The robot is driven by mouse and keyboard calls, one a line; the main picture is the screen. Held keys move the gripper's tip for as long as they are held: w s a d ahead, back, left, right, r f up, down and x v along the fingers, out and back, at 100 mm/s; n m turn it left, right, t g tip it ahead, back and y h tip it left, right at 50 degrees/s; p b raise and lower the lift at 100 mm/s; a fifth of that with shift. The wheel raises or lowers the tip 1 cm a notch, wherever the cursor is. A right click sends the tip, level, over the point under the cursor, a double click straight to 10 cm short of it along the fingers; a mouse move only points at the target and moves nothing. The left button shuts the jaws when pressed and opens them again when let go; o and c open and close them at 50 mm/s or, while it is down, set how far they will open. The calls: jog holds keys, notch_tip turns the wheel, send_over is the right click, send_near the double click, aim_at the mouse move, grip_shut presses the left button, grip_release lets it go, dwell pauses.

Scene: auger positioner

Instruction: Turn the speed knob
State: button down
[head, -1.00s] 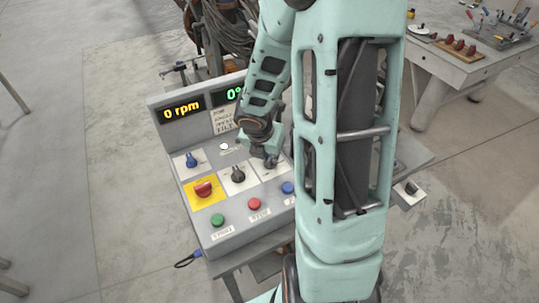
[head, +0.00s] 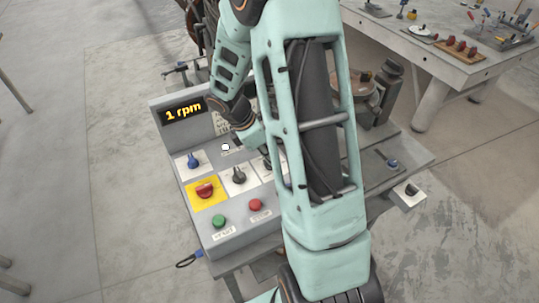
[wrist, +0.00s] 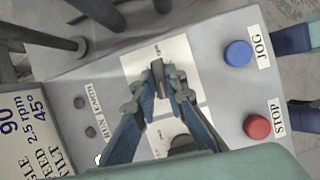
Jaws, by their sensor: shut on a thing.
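The control box (head: 230,245) stands in the middle of the head view, and its yellow readout (head: 184,113) shows 1 rpm. In the wrist view my gripper (wrist: 160,76) is shut on a small dark knob (wrist: 158,84) on the white plate nearest the blue JOG button. The fingers hide much of this knob, and its label is too small to read. In the head view my gripper (head: 266,157) is at the right end of the knob row, partly behind my arm. A black pointer knob (head: 239,175) sits left of it, apart from the fingers.
A blue knob (head: 194,162), red knob (head: 205,190), green button (head: 220,221) and red STOP button (head: 256,205) are close by. The blue JOG button (wrist: 238,53) is beside the fingers. A white-tipped toggle (head: 225,147) stands behind the knobs. A tool table (head: 440,65) is at the upper right.

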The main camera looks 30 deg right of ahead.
jog(key=m+g, duration=0.1)
jog(key=m, duration=0.3)
jog(key=shift+w+m+g+y, duration=0.15)
jog(key=shift+m+g+y, duration=0.15)
jog(key=shift+g, duration=0.1)
jog(key=m+g, duration=0.1)
jog(key=m, duration=0.2)
jog(key=shift+d+m+y, duration=0.1)
jog(key=shift+m+y, duration=0.2)
jog(key=shift+y, duration=0.1)
jog(key=m+g+y, duration=0.1)
jog(key=m, duration=0.3)
jog(key=shift+w+d, duration=0.1)
jog(key=shift+d+m+g+y, duration=0.15)
jog(key=shift+m+y, duration=0.3)
jog(key=shift+m, duration=0.65)
jog(key=shift+a+m+g+y, duration=0.15)
jog(key=shift+m+y, duration=0.3)
jog(key=shift+m, duration=0.65)
jog(key=shift+d, duration=0.1)
jog(key=c, duration=2)
grip_release()
jog(key=shift+o, duration=0.2)
jog(key=shift+w+r, duration=0.1)
